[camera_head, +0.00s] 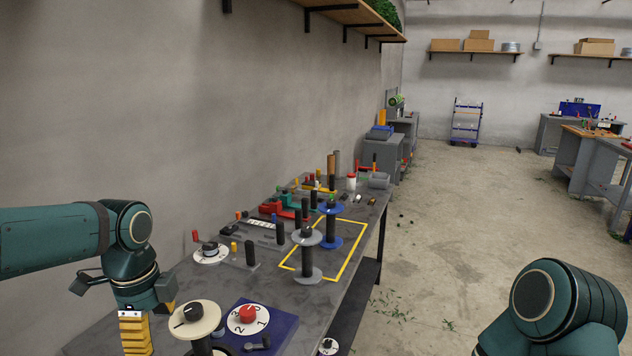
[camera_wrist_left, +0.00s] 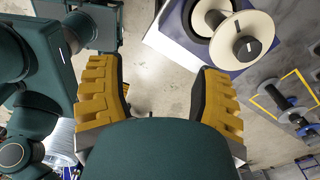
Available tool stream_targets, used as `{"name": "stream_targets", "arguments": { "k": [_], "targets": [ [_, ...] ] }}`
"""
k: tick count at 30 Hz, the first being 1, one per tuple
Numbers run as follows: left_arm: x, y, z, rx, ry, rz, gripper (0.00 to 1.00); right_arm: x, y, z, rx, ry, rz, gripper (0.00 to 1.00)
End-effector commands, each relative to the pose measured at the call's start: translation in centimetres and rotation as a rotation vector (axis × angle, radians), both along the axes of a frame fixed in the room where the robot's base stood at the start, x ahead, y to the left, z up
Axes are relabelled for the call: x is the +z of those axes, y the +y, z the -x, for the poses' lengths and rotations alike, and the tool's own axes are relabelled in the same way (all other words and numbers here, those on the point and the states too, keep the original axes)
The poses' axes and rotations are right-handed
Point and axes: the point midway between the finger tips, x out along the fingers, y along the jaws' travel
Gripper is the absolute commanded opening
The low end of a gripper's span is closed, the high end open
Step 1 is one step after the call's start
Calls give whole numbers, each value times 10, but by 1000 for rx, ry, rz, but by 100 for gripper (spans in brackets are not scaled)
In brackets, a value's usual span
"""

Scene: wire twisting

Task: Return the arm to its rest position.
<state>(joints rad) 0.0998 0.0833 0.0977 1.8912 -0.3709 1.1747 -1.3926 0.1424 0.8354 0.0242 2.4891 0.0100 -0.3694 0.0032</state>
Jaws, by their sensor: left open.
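My left gripper (camera_head: 135,335) hangs at the lower left of the head view, beside the near end of the workbench (camera_head: 225,288), with yellow ribbed finger pads. In the left wrist view, its two fingers (camera_wrist_left: 158,98) stand wide apart with nothing between them but pale floor. A cream spool (camera_head: 195,317) stands to the right of the gripper and also shows at the top right of the wrist view (camera_wrist_left: 246,38), apart from the fingers.
A blue box with a numbered dial (camera_head: 248,319) sits beside the cream spool. Grey (camera_head: 308,262) and blue (camera_head: 331,230) spools stand by a yellow outlined square (camera_head: 348,262). Small tools line the wall side. Open floor (camera_head: 450,240) lies to the right.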

Motion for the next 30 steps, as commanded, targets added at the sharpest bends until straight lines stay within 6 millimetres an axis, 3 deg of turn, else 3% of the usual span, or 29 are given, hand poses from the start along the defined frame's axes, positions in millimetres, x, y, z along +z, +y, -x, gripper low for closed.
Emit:
{"name": "stream_targets", "arguments": {
  "k": [1,5,10,15,18,21,28,30],
  "targets": [
    [-27,-12,-4,40,16,29,66,0,0,0,0,-1,0,78],
    [-80,-39,-16,194,10,106,66,0,0,0,0,-1,0,78],
    [-163,-82,-16,477,33,223,66,0,0,-1,-1,-2,0,78],
    [-248,-125,7,865,91,334,66,0,0,0,0,-1,0,78],
    [-286,-142,27,1093,124,374,66,0,0,0,0,-1,0,78],
    [-314,-153,46,1289,148,396,66,0,0,0,0,-1,0,78],
    [-357,-165,93,1666,182,409,66,0,0,0,0,-1,0,78],
    [-374,-165,91,1684,174,415,66,-17,1,0,2,0,0,78]
  ]
}}
